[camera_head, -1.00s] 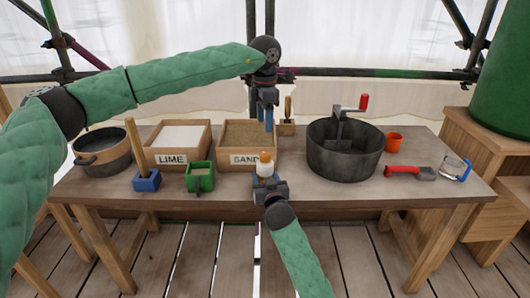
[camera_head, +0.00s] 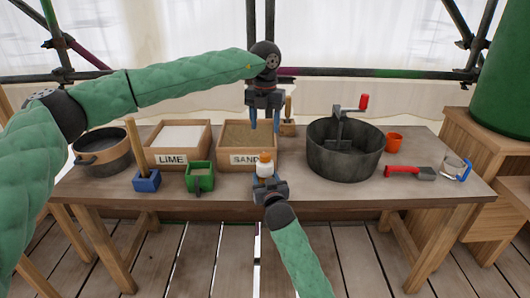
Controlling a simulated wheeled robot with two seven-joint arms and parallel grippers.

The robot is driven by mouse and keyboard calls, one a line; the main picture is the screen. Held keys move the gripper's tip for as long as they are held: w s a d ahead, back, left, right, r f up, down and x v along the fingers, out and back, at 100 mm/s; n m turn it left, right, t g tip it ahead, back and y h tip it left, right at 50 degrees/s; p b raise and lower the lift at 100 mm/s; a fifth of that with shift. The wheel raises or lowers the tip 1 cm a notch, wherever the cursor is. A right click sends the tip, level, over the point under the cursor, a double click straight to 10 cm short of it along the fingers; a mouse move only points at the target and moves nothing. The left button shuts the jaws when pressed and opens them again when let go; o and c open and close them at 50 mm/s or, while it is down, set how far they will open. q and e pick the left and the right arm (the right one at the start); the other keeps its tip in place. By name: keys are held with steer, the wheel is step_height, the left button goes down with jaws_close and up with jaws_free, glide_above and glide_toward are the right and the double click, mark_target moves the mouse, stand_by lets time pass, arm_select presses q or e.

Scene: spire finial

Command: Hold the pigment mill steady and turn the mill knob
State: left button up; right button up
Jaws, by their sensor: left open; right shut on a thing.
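The pigment mill (camera_head: 265,168) is a small white body with an orange knob (camera_head: 265,157) on top. It stands upright near the front of the table, in front of the sand box. My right gripper (camera_head: 266,180) comes from below and is shut on the mill's lower part, which its fingers partly hide. My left gripper (camera_head: 265,122) is above and behind the mill, pointing down. Its two blue fingers are spread apart with nothing between them, clear of the knob.
Behind the mill are the sand box (camera_head: 229,159) and lime box (camera_head: 160,157). A large dark tub (camera_head: 345,163) with a red-handled crank stands to the right. A green container (camera_head: 200,177) and a blue block (camera_head: 146,181) are to the left.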

mark_target(265, 154)
arm_select(q)
step_height(265, 154, down, 11)
steer(key=shift+r, duration=0.15)
steer(key=shift+c, duration=0.4)
steer(key=c, duration=0.9)
